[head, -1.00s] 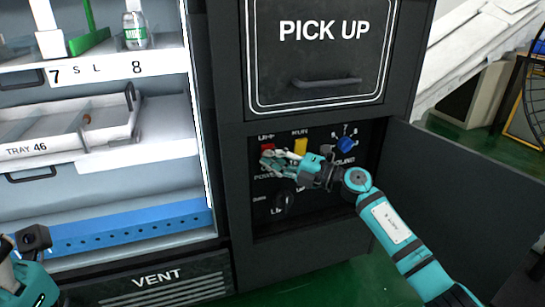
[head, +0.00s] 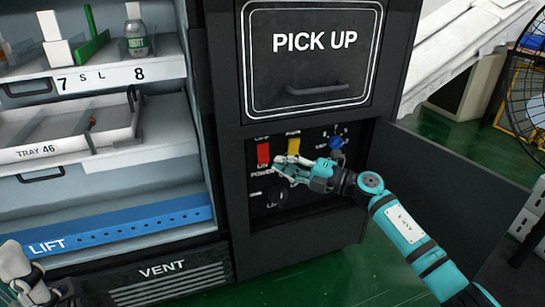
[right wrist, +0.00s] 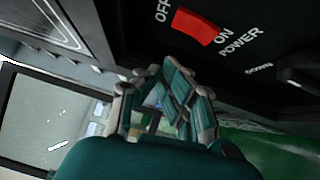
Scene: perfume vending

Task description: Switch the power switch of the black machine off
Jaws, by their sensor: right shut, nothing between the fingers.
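The black machine's control panel (head: 315,197) is in the open recess below the PICK UP door. Its red power switch (head: 263,154) shows at the panel's upper left. In the right wrist view the red switch (right wrist: 196,27) lies between the OFF and ON labels, above the word POWER; which way it is tipped I cannot tell. My right gripper (head: 279,171) is shut and empty, just below and right of the red switch in the head view. Contact with the panel is not clear. My left gripper (head: 25,280) is partly cut off at the lower left corner.
A yellow switch (head: 294,146), a blue knob (head: 336,143) and a black knob (head: 277,196) share the panel. The open panel door (head: 440,195) stands to the right, beside my right arm. Shelves with a tray (head: 60,135) are at left. Green floor lies below.

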